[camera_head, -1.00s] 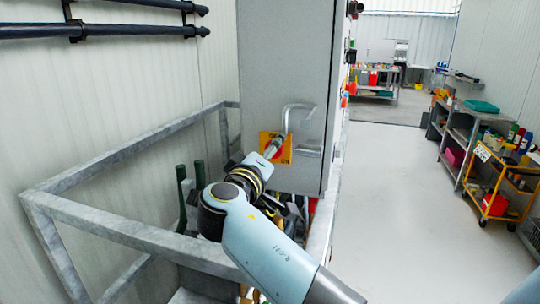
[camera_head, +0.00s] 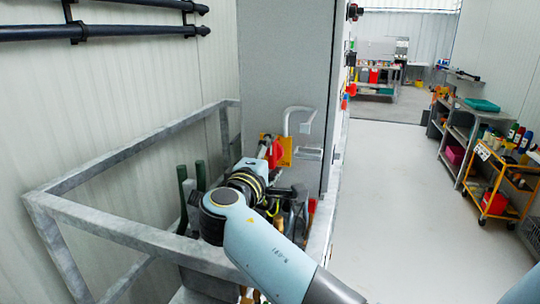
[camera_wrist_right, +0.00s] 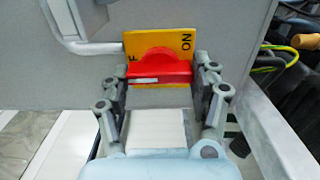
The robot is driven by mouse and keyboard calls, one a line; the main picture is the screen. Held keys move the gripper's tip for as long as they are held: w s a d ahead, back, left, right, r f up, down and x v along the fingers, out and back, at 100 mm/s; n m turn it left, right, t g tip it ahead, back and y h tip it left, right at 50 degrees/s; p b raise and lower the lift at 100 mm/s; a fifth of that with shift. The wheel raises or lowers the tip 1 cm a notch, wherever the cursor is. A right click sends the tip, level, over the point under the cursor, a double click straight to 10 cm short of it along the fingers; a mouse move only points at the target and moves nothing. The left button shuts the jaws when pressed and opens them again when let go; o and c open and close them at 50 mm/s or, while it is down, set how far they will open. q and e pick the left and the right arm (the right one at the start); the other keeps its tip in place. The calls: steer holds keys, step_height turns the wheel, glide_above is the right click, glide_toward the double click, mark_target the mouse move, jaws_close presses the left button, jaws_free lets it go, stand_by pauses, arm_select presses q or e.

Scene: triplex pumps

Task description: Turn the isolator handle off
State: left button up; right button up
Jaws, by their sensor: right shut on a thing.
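The isolator handle is a red knob (camera_head: 274,151) on a yellow plate (camera_head: 287,151) on the grey cabinet's side. In the right wrist view the red handle (camera_wrist_right: 163,66) sits in front of the yellow plate (camera_wrist_right: 160,41), with "ON" readable at its right and part of a letter at its left. The lower handle is partly hidden by the gripper. My left gripper is not in view.
A bent metal pull handle (camera_head: 288,118) is beside the plate on the grey cabinet (camera_head: 285,60). A grey rail frame (camera_head: 125,228) surrounds the lower left. Cables (camera_wrist_right: 272,60) hang at right in the wrist view.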

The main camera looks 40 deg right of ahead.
stand_by(0.3)
steer(key=o, duration=1.2)
steer(key=shift+a, duration=0.1)
